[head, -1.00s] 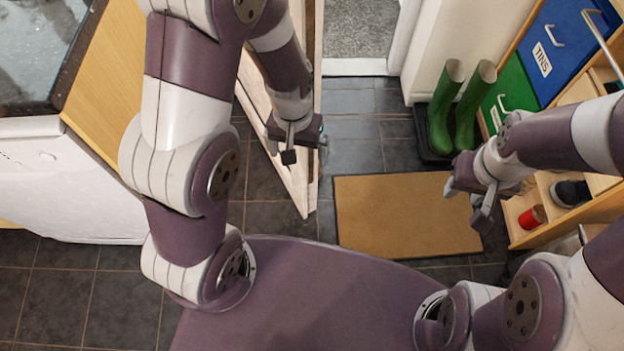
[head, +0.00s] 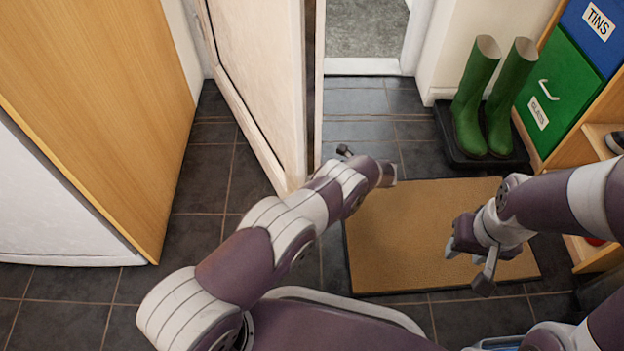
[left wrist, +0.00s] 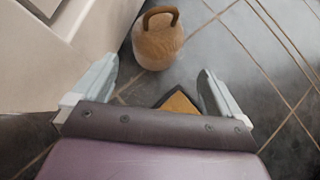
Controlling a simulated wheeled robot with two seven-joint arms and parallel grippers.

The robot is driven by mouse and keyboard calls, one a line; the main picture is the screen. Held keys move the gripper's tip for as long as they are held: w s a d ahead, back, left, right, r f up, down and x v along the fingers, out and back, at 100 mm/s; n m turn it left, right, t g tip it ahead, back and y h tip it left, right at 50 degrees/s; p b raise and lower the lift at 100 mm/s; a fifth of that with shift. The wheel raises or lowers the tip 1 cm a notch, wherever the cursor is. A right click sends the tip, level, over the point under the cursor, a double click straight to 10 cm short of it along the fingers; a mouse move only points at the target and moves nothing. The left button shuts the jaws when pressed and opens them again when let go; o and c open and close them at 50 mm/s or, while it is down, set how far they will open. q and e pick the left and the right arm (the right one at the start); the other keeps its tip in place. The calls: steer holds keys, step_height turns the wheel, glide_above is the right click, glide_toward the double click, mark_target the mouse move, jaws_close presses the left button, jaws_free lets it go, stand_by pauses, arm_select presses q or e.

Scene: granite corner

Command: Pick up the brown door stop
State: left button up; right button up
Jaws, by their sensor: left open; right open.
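The brown door stop (left wrist: 158,46), a rounded wooden-looking weight with a loop handle on top, stands upright on the dark floor beside the white door's foot in the left wrist view. I cannot make it out in the head view, where my left arm and the door cover part of the floor. My left gripper (left wrist: 158,74) is open and empty, its two fingers apart on either side below the door stop in the picture, not touching it. In the head view my left gripper (head: 366,163) is mostly hidden by its own arm. My right gripper (head: 472,264) is open and empty above the doormat.
The open white door (head: 262,75) stands left of the doorway. A tan doormat (head: 395,245) lies on the tiles. Green boots (head: 471,100) stand in a black tray (head: 452,140) at right, beside a shelf unit with drawers (head: 556,90). A wooden panel (head: 95,100) is at left.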

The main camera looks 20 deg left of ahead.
arm_select(q)
steer(key=shift+n, duration=0.3)
steer(key=b+x, duration=0.5)
steer(key=x, duration=0.2)
steer(key=shift+s+d+f, duration=0.1)
steer(key=shift+s, duration=0.1)
steer(key=shift+w+a+f, duration=0.1)
steer(key=shift+w+a, duration=0.1)
steer(key=shift+a, duration=0.05)
steer(key=b+x, duration=0.5)
steer(key=shift+s+f, duration=0.15)
steer(key=shift+f, duration=0.1)
steer(key=shift+a+r, duration=0.1)
steer(key=shift+a, duration=0.1)
steer(key=shift+r, duration=0.25)
steer(key=c, duration=1.4)
